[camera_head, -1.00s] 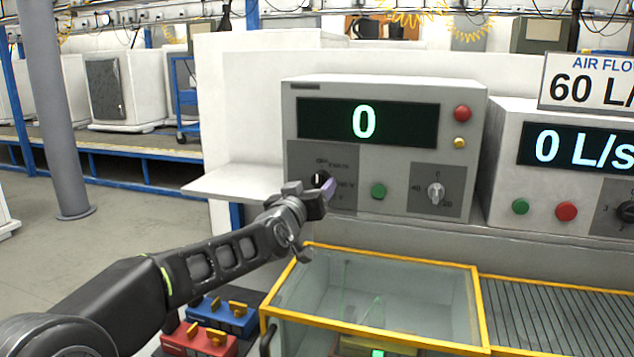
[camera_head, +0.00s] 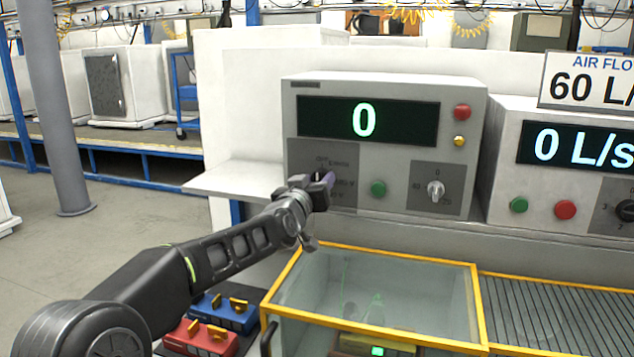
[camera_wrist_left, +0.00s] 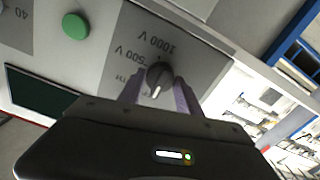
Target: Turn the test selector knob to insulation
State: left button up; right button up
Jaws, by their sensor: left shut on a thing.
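The test selector knob (camera_wrist_left: 158,76) is dark with a white pointer line. It sits on a grey panel (camera_wrist_left: 200,62) with voltage labels, which appear upside down in the left wrist view. The pointer line faces down toward my gripper's body there. My left gripper (camera_wrist_left: 158,92) has one purple-grey finger on each side of the knob and is shut on it. In the head view my left gripper (camera_head: 322,184) covers most of the knob. I cannot read an insulation label. My right gripper is not in view.
A green button (camera_head: 378,188) and a second knob (camera_head: 436,191) are to the right on the tester (camera_head: 388,155), whose display reads 0. A yellow-edged glass box (camera_head: 375,252) stands below. A white shelf (camera_head: 235,178) juts out at left.

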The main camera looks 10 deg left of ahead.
pick_arm(q)
grip_shut()
jog(key=shift+m, duration=0.4)
jog(key=shift+d+f+m+b, duration=0.1)
jog(key=shift+m+b, duration=1.65)
jog(key=shift+m, duration=3)
jog(key=shift+f+m+b, duration=0.1)
jog(key=shift+m+b, duration=1.6)
jog(key=shift+m, duration=3.05)
jog(key=shift+r, duration=0.1)
